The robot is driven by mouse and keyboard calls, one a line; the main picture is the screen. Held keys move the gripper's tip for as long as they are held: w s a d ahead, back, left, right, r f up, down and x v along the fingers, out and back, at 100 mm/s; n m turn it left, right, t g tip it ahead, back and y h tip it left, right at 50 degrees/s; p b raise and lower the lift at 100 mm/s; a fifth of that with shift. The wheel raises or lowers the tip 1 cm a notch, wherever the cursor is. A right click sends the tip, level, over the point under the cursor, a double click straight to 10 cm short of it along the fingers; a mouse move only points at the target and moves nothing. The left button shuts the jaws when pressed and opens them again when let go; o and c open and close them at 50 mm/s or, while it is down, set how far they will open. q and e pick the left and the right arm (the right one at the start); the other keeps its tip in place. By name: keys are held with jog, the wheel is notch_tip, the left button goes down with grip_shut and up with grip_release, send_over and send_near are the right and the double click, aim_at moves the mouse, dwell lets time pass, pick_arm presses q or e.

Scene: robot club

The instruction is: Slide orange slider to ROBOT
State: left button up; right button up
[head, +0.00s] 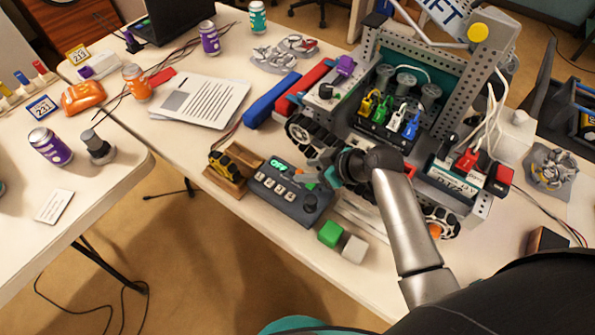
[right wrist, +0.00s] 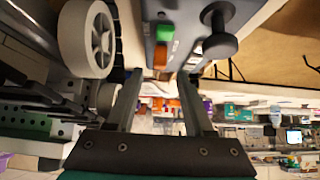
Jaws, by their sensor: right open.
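The grey control box (head: 290,193) stands near the table's front edge. It has a lit green display (head: 278,165), several white buttons and a dark knob (head: 311,204). In the right wrist view, the orange slider (right wrist: 160,55) shows on the control box (right wrist: 185,12), beside a green piece (right wrist: 165,33). My right gripper (head: 312,176) is over the box's right end. In the right wrist view its open fingers (right wrist: 160,76) are on either side of the orange slider; contact cannot be told. My left gripper is not in view.
A wheeled robot (head: 400,140) stands close behind and right of the control box. A wooden stand (head: 228,180) is on its left. A green cube (head: 330,233) and a white cube (head: 354,248) lie in front. A blue bar (head: 270,101) lies behind.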

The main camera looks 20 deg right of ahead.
aim_at(298, 171)
jog(key=shift+b+x, duration=0.5)
jog(key=shift+x, duration=1.85)
jog(key=shift+c, duration=0.4)
grip_shut()
